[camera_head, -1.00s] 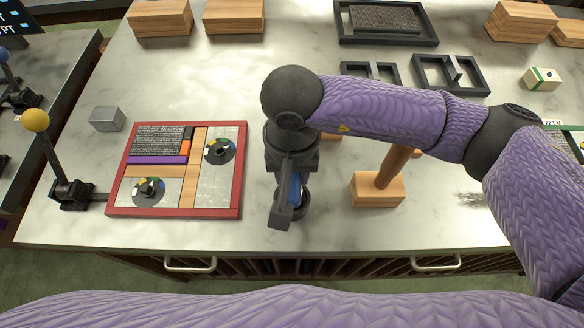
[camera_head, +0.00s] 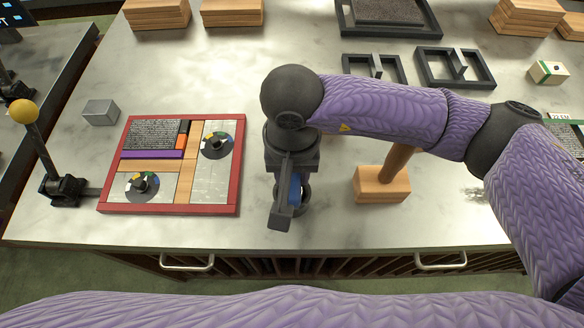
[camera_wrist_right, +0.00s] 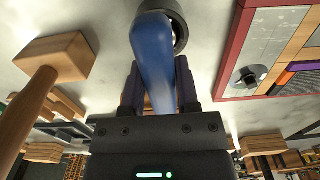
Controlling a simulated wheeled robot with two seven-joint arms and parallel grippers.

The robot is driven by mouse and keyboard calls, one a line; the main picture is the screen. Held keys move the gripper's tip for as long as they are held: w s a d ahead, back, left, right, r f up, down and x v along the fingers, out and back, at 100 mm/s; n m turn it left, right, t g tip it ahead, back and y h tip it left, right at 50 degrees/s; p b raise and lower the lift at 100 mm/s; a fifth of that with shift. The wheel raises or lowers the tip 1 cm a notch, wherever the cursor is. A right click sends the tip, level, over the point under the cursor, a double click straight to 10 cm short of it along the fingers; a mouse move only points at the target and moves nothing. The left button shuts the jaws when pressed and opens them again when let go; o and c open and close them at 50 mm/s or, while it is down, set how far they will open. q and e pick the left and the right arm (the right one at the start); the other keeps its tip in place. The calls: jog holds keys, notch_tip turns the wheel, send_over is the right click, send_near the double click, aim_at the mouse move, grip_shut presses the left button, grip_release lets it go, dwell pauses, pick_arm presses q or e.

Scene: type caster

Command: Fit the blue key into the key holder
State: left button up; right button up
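The blue key (camera_head: 295,188) is in my right gripper (camera_head: 284,205), above the front of the marble table. In the right wrist view the blue key (camera_wrist_right: 155,55) runs between the two fingers of my right gripper (camera_wrist_right: 160,90), which look shut on it. Its far end is beside or over a dark round ring (camera_wrist_right: 178,22). I cannot tell whether it touches or enters the ring. The ring may be the key holder, but this is not clear. In the head view my gripper hides most of that area. My left gripper is not in view.
A red-framed board (camera_head: 240,165) with two dark discs lies left of my right gripper. A wooden block with a handle (camera_head: 382,186) stands to its right. A yellow-knobbed lever (camera_head: 24,111) and a grey cube (camera_head: 100,112) are at the left. Dark trays (camera_head: 455,68) stand at the back.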

jog(key=o, duration=0.5)
notch_tip(320, 180, up, 10)
jog(key=shift+p, duration=0.55)
